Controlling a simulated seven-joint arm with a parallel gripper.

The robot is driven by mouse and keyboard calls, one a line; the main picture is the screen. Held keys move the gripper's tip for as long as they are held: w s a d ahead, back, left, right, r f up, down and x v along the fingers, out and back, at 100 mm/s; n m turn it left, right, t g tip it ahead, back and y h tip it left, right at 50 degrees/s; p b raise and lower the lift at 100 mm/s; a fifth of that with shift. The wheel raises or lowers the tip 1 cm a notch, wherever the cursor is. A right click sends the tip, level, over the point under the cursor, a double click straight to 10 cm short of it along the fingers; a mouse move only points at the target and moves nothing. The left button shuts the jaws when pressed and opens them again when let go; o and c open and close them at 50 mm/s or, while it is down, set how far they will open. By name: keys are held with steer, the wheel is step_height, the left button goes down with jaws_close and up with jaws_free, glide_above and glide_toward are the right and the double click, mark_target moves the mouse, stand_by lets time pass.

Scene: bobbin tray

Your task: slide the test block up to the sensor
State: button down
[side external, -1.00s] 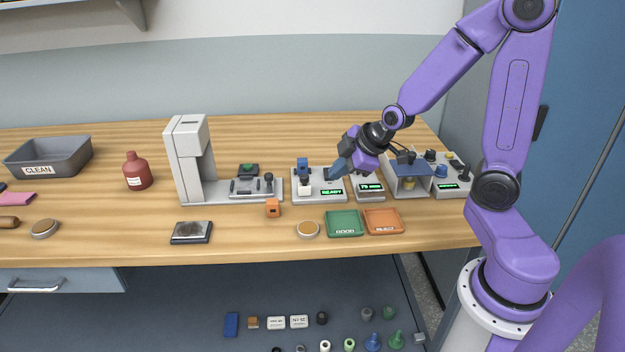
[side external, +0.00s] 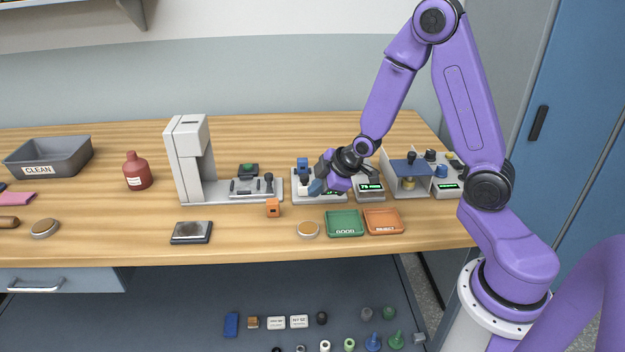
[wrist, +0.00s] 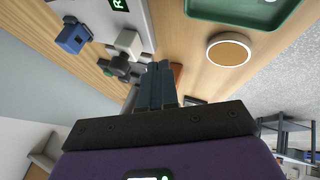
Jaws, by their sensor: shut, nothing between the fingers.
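A pale grey-white block (wrist: 128,43), which looks like the test block, sits on the light grey plate (wrist: 105,15) of the READY device; it also shows in the side external view (side external: 303,178). A blue sensor head (wrist: 72,38) stands on the same plate (side external: 302,164). In the wrist view a gap of bare plate separates block and head. My gripper (wrist: 158,66) is shut and empty, its fingertips close beside the block; I cannot tell whether they touch. In the side external view my gripper (side external: 315,188) is low over the plate and hides part of it and its display.
A grey press-like stand (side external: 187,160) is to the left, with a dark knob (side external: 268,178) near the plate. An orange block (side external: 272,207), a round cork-topped disc (side external: 308,230), a green tray (side external: 345,218) and an orange tray (side external: 383,215) lie in front. A 75-marked display unit (side external: 370,187) is right.

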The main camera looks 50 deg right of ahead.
mark_target(302, 188)
steer(key=shift+w+d+r, duration=0.1)
steer(key=shift+w+d, duration=0.4)
steer(key=shift+w, duration=0.3)
steer(key=shift+w+d, duration=0.45)
steer(key=shift+w, duration=0.3)
steer(key=shift+d, duration=0.1)
steer(key=shift+w+d, duration=2.3)
steer(key=shift+r, duration=0.1)
steer(key=v, duration=1.7)
steer(key=shift+a, duration=0.2)
steer(key=shift+s+r, duration=0.1)
